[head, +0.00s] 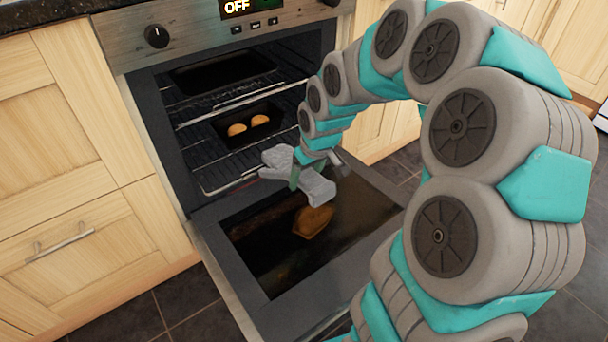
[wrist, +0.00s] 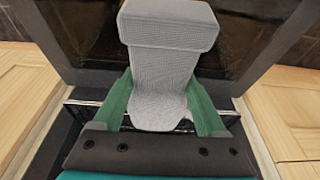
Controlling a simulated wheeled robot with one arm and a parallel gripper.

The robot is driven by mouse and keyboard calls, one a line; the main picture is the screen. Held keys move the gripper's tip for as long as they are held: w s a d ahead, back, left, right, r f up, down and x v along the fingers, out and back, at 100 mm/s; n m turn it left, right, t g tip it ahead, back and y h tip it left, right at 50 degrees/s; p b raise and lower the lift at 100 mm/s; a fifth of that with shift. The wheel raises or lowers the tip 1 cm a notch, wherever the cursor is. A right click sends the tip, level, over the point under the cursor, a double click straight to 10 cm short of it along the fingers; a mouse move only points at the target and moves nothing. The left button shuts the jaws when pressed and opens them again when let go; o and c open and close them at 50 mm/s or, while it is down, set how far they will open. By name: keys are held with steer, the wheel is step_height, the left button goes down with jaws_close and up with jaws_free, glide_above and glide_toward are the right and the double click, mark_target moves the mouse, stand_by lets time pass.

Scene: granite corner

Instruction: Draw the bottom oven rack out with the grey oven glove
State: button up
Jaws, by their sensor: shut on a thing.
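The grey oven glove (head: 314,187) is at the end of my arm, in front of the open oven. In the wrist view the glove (wrist: 165,60) sits between the two green fingers of my gripper (wrist: 163,105), which is shut on it. In the head view my gripper (head: 295,178) is mostly hidden by the glove and arm. The bottom oven rack (head: 215,184) is a wire rack low in the oven, and its front edge shows left of the glove. The glove's left part is close to that edge; I cannot tell whether they touch.
The oven door (head: 245,225) is folded down, with a brown item (head: 312,222) showing on its glass. A dark tray with two round buns (head: 248,125) is inside the oven, below another dark tray (head: 220,70). Wooden cabinets (head: 75,150) flank the oven.

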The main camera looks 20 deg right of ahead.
mark_target(322, 187)
steer(key=shift+s+d+b, duration=0.25)
steer(key=shift+s+d, duration=0.05)
steer(key=shift+s, duration=0.6)
steer(key=shift+s+d+b, duration=0.2)
steer(key=shift+s+d, duration=0.05)
steer(key=shift+s, duration=0.6)
steer(key=shift+s+d+b, duration=0.25)
steer(key=shift+s+d, duration=0.05)
steer(key=shift+s, duration=0.6)
steer(key=shift+s+d+b, duration=0.3)
steer(key=shift+s+b, duration=0.05)
steer(key=shift+s, duration=0.6)
steer(key=shift+s+d+b, duration=0.3)
steer(key=shift+s, duration=0.6)
steer(key=shift+s+d+b, duration=0.3)
steer(key=shift+s+b, duration=0.05)
steer(key=shift+s, duration=0.6)
steer(key=s+b, duration=0.1)
steer(key=s+d, duration=0.1)
steer(key=s, duration=0.1)
steer(key=shift+s+d+b, duration=0.1)
steer(key=shift+s+b, duration=0.15)
steer(key=shift+b, duration=0.1)
steer(key=shift+r, duration=0.15)
